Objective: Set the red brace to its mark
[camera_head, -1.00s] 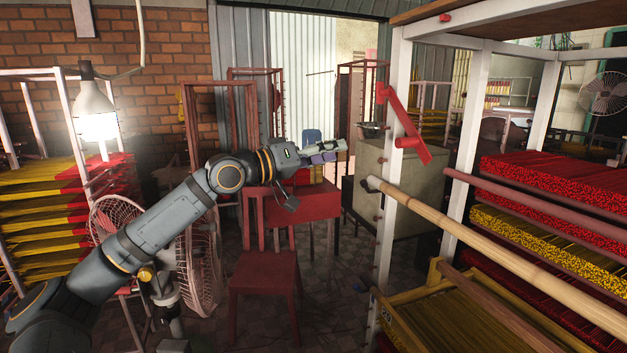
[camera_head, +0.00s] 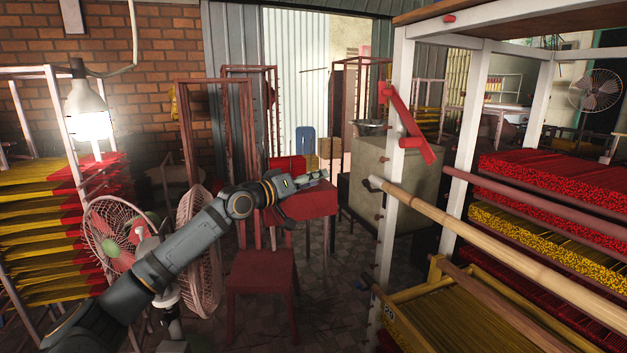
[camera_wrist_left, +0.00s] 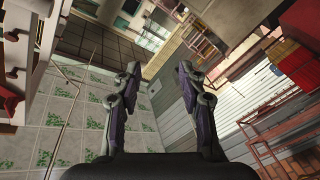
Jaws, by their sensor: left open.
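The red brace (camera_head: 408,125) is a flat red bar on the white front post (camera_head: 397,190) of the rack at the right in the head view. It hangs tilted, its upper end at the post and its lower end to the right. A short red peg sticks out near its lower end. I cannot pick out its mark. My left gripper (camera_head: 318,178) is left of the post and lower than the brace, apart from both. In the left wrist view its two fingers (camera_wrist_left: 155,85) are spread with nothing between them. My right gripper is not in view.
A bamboo pole (camera_head: 490,245) juts from the rack past the post. Trays of red and yellow incense sticks (camera_head: 540,180) fill the rack. A red chair (camera_head: 262,270) and a red table (camera_head: 310,203) stand below and beside my left arm. A fan (camera_head: 198,255) is close behind it.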

